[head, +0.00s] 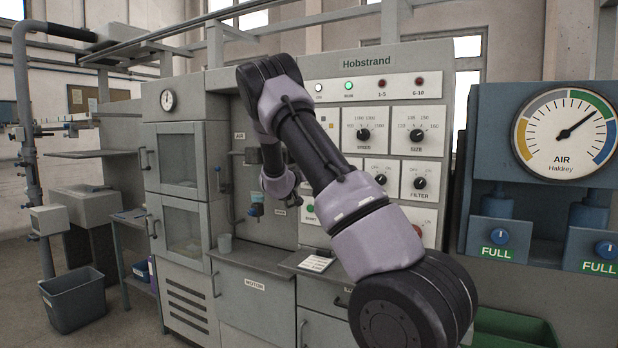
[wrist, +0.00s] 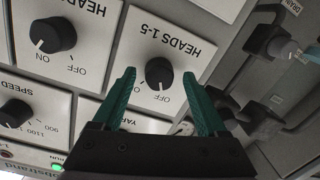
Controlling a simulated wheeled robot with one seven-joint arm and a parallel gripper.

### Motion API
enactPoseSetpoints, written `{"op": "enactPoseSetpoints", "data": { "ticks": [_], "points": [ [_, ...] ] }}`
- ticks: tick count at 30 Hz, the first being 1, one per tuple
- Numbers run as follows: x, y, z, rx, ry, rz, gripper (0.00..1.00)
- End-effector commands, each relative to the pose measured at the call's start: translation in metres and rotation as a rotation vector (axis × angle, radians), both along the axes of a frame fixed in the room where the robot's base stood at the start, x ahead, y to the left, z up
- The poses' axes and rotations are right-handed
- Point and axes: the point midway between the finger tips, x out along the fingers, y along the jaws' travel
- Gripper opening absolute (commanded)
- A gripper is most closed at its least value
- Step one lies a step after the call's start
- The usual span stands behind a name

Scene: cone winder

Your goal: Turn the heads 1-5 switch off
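The heads 1-5 switch (wrist: 159,71) is a round black knob on a white plate, upside down in the wrist view. My gripper (wrist: 158,82) is open, with one green finger on each side of the knob. I cannot tell whether either finger touches it. In the head view I cannot make out this switch or the gripper; my arm covers that part of the panel.
A heads 6-10 knob (wrist: 52,36) sits left in the wrist view, its mark toward ON. A speed knob (wrist: 15,113) is below it. Pipes and a valve (wrist: 280,47) stand out at the right. In the head view the green RUN lamp (head: 348,86) is lit.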

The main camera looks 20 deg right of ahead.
Motion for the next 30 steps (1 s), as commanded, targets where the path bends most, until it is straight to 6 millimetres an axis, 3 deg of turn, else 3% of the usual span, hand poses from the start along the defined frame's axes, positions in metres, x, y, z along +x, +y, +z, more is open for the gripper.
{"op": "enactPoseSetpoints", "data": {
  "ticks": [10,24,30],
  "points": [
    [-0.004,0.006,0.001,-0.001,-0.002,0.002,0.75],
    [-0.058,0.072,0.006,0.000,-0.001,0.002,0.75],
    [-0.068,0.082,0.006,0.000,-0.001,0.000,0.75]
  ]
}}
